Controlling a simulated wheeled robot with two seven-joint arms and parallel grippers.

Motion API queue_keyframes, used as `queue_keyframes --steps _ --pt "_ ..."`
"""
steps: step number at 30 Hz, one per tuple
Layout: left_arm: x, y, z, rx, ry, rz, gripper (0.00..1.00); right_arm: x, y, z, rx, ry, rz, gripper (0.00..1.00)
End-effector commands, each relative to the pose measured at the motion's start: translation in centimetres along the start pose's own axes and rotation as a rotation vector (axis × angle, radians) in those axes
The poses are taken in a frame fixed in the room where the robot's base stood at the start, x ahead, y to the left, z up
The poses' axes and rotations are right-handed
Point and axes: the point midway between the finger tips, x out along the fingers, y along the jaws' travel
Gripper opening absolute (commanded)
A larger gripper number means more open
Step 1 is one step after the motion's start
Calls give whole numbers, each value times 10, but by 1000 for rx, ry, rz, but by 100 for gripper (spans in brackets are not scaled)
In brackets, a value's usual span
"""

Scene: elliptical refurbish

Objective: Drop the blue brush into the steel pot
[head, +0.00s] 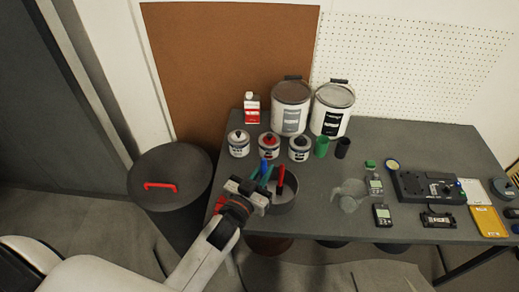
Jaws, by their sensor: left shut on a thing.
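My left gripper (262,192) is at the left rim of the steel pot (284,209), near the table's front left edge. It is shut on the blue brush (263,166), whose blue handle end sticks up beyond the fingers. The brush's lower part is hidden by the gripper, so I cannot tell how far it reaches over the pot. A red-handled tool (280,180) stands upright in the pot, and a teal handle (267,175) shows beside the gripper. My right gripper is not in view.
Several small cans (239,144) and two large buckets (291,106) stand behind the pot. A green cup (321,147) and a black cup (342,148) are to the right. A dark bin (170,170) with a red handle stands left of the table (420,150).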

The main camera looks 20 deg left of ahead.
Motion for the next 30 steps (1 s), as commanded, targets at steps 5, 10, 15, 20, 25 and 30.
queue_keyframes --steps 5,10,15,20,25,30 --pt "68 15 -3 14 -1 -34 0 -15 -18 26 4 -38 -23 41" --pt "90 23 -48 15 3 -37 0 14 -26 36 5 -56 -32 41" --pt "94 24 -66 16 2 -38 0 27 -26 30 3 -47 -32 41" --pt "94 24 -73 16 1 -39 0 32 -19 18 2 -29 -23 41" --pt "94 24 -86 15 2 -38 0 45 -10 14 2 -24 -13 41" --pt "94 24 -108 16 2 -38 0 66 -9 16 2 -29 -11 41"
